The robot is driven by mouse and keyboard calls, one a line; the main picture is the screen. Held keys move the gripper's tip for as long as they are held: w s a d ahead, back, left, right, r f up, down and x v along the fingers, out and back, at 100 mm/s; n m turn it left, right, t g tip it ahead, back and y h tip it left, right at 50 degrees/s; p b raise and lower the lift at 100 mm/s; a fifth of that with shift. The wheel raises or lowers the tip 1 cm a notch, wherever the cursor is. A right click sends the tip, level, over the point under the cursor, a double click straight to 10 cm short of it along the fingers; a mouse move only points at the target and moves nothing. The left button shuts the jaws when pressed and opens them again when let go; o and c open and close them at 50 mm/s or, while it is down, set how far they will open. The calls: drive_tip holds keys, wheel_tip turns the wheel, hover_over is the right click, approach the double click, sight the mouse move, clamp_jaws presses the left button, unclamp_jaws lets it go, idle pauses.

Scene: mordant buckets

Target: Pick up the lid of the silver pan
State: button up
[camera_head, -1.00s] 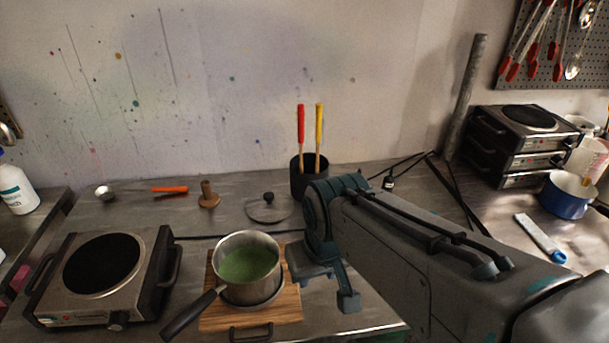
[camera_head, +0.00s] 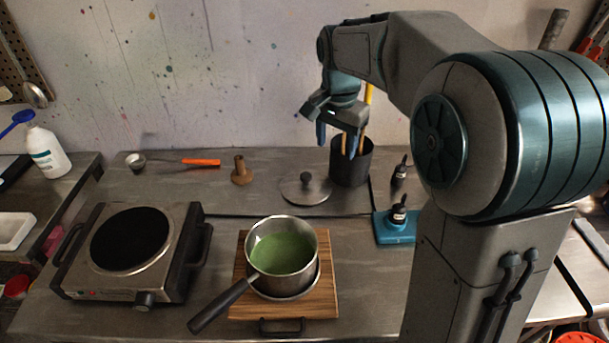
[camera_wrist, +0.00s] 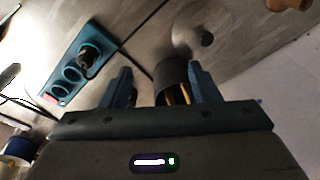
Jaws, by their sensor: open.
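The lid (camera_head: 305,189) is a flat round disc with a dark knob, lying on the counter behind the silver pan. The silver pan (camera_head: 283,247) holds green liquid and stands on a wooden board, its dark handle toward the lower left. In the wrist view the lid (camera_wrist: 190,38) shows beyond my open gripper (camera_wrist: 158,88), with the pot (camera_wrist: 170,75) between the fingers.
A hot plate (camera_head: 131,242) stands left of the wooden board (camera_head: 324,291). A brown wooden piece (camera_head: 241,172) stands left of the lid. A teal socket block (camera_head: 394,228) with plugs lies right of the pan. The counter between lid and pan is mostly clear.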

sight(306, 175)
drive_tip(key=w+a+f+m, duration=0.45)
drive_tip(key=w+a, duration=0.25)
drive_tip(key=w, duration=0.3)
drive_tip(key=shift+n+g+h, duration=0.3)
drive_tip(key=shift+n+h, duration=0.05)
drive_tip(key=shift+h, duration=0.05)
drive_tip(key=f, duration=0.9)
drive_tip(key=d+f, duration=0.1)
drive_tip(key=f, duration=0.3)
drive_tip(key=shift+w+f+p, duration=0.25)
drive_tip(key=shift+w+p, duration=0.15)
clamp_jaws()
